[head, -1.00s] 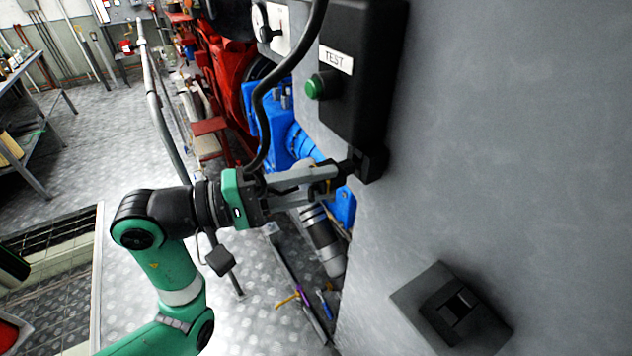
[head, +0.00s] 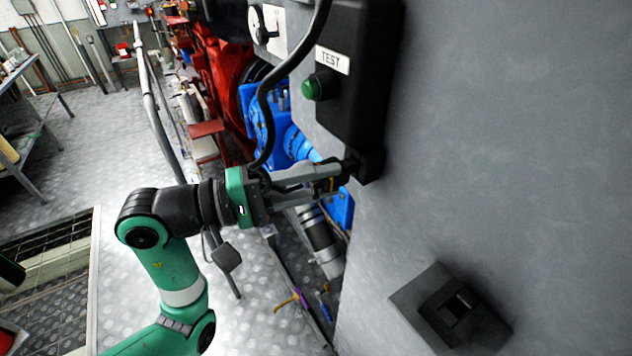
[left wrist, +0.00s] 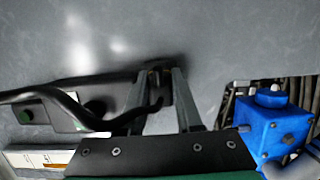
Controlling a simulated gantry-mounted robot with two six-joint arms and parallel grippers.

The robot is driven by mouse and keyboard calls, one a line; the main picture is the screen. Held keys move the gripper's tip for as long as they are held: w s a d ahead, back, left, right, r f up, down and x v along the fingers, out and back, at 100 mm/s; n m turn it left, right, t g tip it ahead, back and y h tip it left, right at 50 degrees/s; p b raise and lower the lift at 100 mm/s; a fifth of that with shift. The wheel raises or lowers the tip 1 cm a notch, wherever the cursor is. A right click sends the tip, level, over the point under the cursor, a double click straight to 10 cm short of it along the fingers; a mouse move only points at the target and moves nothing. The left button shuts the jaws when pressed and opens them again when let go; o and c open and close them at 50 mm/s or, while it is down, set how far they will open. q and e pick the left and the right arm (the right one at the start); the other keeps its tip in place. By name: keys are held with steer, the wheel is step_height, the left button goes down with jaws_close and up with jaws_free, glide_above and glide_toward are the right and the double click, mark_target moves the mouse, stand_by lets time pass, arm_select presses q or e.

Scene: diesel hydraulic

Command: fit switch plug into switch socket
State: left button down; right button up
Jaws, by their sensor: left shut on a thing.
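My left gripper (head: 338,174) reaches in from the left and is shut on a small dark plug, mostly hidden between its fingertips. The fingertips are at a black socket block (head: 371,164) under the black TEST box (head: 362,70) on the grey panel. The plug's end appears to meet the block; how deep it sits cannot be told. In the left wrist view the fingertips (left wrist: 160,82) close near the panel face. A second black block with a square opening (head: 455,308) is on the panel lower right. My right gripper is not in view.
A black cable (head: 266,110) hangs in front of the panel and runs down behind my gripper. The TEST box carries a green button (head: 319,86). Blue machinery (head: 270,125) and a handrail (head: 155,105) stand behind. The panel between the two blocks is bare.

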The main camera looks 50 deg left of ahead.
arm_select(q)
steer(key=shift+x, duration=0.95)
steer(key=shift+w+a, duration=0.1)
steer(key=shift+a, duration=0.1)
steer(key=c, duration=0.5)
jaws_free()
steer(key=b+v, duration=0.2)
steer(key=v, duration=0.9)
steer(key=shift+s, duration=0.35)
steer(key=shift+a+r, duration=0.1)
